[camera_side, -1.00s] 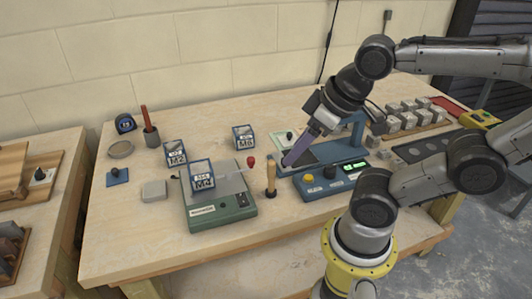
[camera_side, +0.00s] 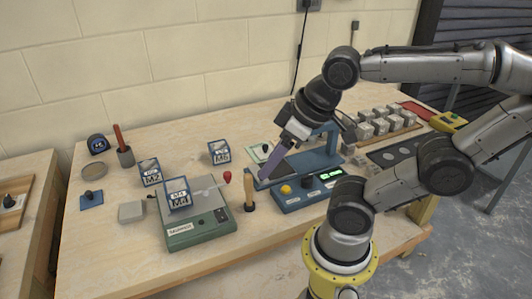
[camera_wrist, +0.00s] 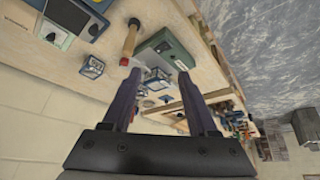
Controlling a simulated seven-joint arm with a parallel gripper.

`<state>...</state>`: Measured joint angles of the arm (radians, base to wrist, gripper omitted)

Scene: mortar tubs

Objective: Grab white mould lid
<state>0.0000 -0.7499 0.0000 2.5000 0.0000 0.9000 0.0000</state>
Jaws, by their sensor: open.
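A flat white square lid (camera_side: 258,153) with a small dark knob lies on the bench, behind the blue machine's left end in the side view. In the wrist view a white square with a dark knob (camera_wrist: 61,39) shows at the upper left and looks like the same lid. My gripper (camera_wrist: 157,88) is open, with nothing between its long purple fingers. In the side view my gripper (camera_side: 264,180) points down and left, above the front left of the blue machine. It is apart from the lid, which is to the fingers' upper left in the wrist view.
A wooden-handled tool (camera_side: 250,192) stands close to my fingertips. The green scale (camera_side: 200,230) carries a labelled M4 cube (camera_side: 178,196). A blue machine (camera_side: 310,190) lies below my gripper. A blue lid (camera_side: 91,200) and a grey block (camera_side: 131,211) lie left. Several grey cubes stand right.

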